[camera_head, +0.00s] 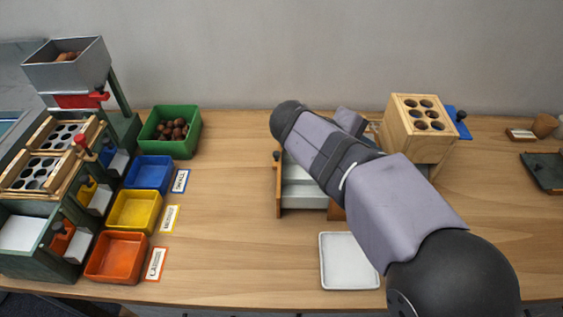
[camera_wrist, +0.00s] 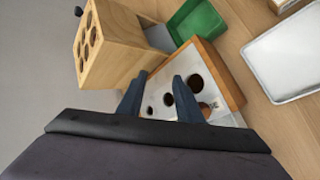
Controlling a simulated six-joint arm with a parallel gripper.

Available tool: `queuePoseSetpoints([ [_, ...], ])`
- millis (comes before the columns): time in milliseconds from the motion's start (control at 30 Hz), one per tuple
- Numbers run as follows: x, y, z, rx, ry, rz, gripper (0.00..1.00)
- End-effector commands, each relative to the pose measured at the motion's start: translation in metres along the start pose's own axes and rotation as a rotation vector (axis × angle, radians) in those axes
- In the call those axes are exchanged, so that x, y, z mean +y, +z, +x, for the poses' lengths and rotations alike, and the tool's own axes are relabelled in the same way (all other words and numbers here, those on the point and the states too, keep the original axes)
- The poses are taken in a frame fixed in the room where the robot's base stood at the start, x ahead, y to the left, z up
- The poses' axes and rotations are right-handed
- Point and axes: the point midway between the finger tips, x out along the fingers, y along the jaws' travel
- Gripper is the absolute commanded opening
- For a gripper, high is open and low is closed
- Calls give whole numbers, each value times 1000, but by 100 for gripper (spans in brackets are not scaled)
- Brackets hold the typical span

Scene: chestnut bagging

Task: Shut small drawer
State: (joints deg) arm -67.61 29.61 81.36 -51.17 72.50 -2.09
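The blue piece with a dark knob (camera_head: 459,120) sticks out at the right side of the wooden box with round holes (camera_head: 412,139). It may be the small drawer, but I cannot tell. In the wrist view the wooden box (camera_wrist: 120,48) is at upper left, and a green open-topped tray (camera_wrist: 198,20) lies beyond it. My gripper (camera_wrist: 159,98) is open, its two dark fingers apart over a white panel with dark round holes (camera_wrist: 222,112). I see no contact and nothing held. In the head view my arm covers the gripper and part of the box's surroundings.
A white tray (camera_head: 349,284) lies in front of my arm. At left are a sorting rack (camera_head: 18,268) and green (camera_head: 190,146), blue (camera_head: 150,178), yellow (camera_head: 135,226) and orange (camera_head: 112,277) bins. The green bin holds chestnuts.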

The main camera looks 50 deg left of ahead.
Motion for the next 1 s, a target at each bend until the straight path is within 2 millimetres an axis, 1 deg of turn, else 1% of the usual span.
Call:
queuePoseSetpoints([
  [33, -9, -20, -1, -13, 63, -131, 32],
  [167, -18, -62, -19, -86, 242, -462, 32],
  [200, -22, -75, -27, -117, 298, -558, 32],
  [267, -30, -93, -42, -171, 384, -693, 32],
  [300, -37, -104, -52, -211, 438, -779, 32],
  [367, -49, -119, -69, -273, 514, -891, 32],
  [400, -60, -128, -81, -309, 556, -965, 32],
  [467, -81, -140, -96, -349, 610, -1073, 32],
  [500, -96, -147, -104, -369, 637, -1141, 32],
  [600, -127, -159, -117, -404, 691, -1266, 32],
  [700, -144, -165, -124, -427, 721, -1330, 32],
  [800, -150, -166, -126, -436, 730, -1354, 32],
  [1000, -144, -167, -120, -434, 727, -1350, 32],
])
